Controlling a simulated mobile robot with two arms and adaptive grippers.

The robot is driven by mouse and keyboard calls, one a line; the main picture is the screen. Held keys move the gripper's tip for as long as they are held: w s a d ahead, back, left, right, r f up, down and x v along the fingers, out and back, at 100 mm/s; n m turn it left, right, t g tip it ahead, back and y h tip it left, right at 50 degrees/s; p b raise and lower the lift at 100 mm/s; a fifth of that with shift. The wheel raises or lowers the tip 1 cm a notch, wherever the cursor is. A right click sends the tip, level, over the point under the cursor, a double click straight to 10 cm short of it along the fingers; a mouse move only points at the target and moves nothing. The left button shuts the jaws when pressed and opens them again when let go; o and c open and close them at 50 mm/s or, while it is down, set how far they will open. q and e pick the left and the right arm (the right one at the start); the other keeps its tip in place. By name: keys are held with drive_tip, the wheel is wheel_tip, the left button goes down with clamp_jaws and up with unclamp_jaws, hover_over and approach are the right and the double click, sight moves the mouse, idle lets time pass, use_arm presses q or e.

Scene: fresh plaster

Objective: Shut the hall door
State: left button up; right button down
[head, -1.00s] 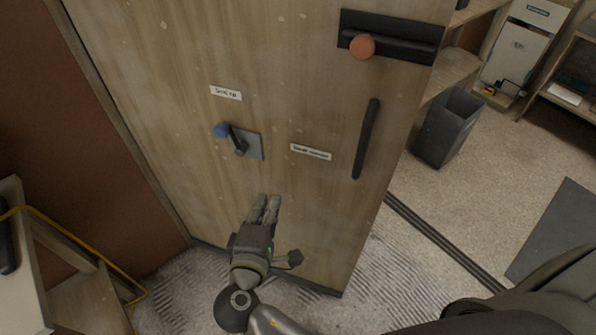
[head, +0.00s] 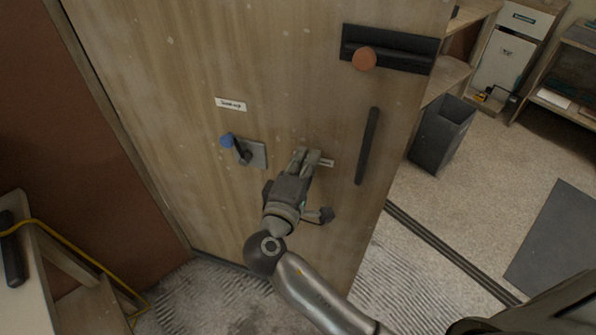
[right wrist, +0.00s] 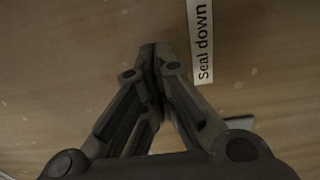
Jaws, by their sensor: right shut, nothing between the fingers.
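The wooden hall door (head: 200,60) stands open, its free edge on the right, with a floor strip (head: 440,240) beyond that edge. It carries a black vertical bar handle (head: 367,146), a lever with a blue knob (head: 227,140) on a grey plate, and a black bolt panel (head: 405,55) with an orange knob (head: 364,58). My right gripper (head: 308,154) is shut and empty, its tips close to the door face between lever and bar; contact cannot be told. It partly hides a label (head: 327,163). The right wrist view shows its fingertips (right wrist: 155,50) beside a "Seal down" label (right wrist: 203,40). My left gripper is out of view.
A grey bin (head: 440,135) and shelves (head: 575,85) stand beyond the door's free edge. A dark mat (head: 560,240) lies on the floor at right. A bench (head: 30,250) with a yellow cable (head: 75,243) is at left. Ridged plaster floor (head: 195,300) lies below the door.

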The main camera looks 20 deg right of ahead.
drive_tip(key=shift+x, duration=1.05)
